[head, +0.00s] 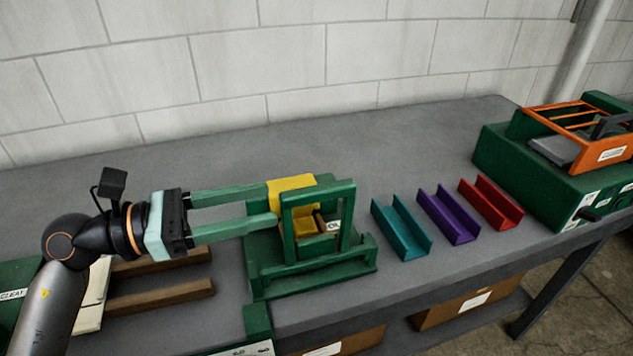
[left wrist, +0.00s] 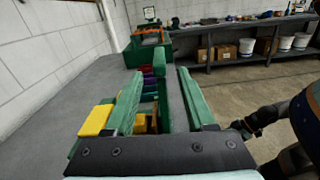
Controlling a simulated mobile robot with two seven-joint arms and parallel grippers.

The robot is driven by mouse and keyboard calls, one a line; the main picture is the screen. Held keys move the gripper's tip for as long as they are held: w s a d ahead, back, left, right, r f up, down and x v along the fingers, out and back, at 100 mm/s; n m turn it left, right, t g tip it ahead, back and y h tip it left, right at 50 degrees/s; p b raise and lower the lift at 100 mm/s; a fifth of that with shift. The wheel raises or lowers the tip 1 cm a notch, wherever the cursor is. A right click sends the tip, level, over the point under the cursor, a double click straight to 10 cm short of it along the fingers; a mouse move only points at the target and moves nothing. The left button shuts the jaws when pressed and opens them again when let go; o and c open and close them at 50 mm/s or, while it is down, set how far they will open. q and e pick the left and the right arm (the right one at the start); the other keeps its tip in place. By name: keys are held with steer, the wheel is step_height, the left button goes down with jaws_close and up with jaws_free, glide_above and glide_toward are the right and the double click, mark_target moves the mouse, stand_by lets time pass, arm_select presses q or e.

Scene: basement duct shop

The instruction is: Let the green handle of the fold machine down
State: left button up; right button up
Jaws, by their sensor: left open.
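The fold machine (head: 315,287) is green and stands on the grey bench, with a yellow part (head: 293,183) at its back left. An upright green arch (head: 345,212) rises from it and looks like its handle; it is raised. My left gripper (head: 272,206) comes in from the left with two long green fingers. It is open and empty, its fingertips at the machine's left side by the yellow part. In the left wrist view (left wrist: 158,75) the fingers are wide apart, with a green machine part (left wrist: 166,100) between them. Whether they touch it, I cannot tell.
Teal (head: 401,228), purple (head: 448,214) and red (head: 491,202) channels lie right of the machine. A green and orange machine (head: 550,172) stands farther right. Brown bars (head: 160,296) lie under my left arm. Part of my right arm shows in the left wrist view.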

mark_target(310, 190)
arm_select(q)
steer(key=p+x, duration=0.2)
steer(key=x, duration=0.6)
steer(key=shift+w+d, duration=0.25)
steer(key=shift+d, duration=0.3)
steer(key=shift+c, duration=0.3)
jaws_close()
steer(key=shift+f, duration=0.1)
stand_by(0.3)
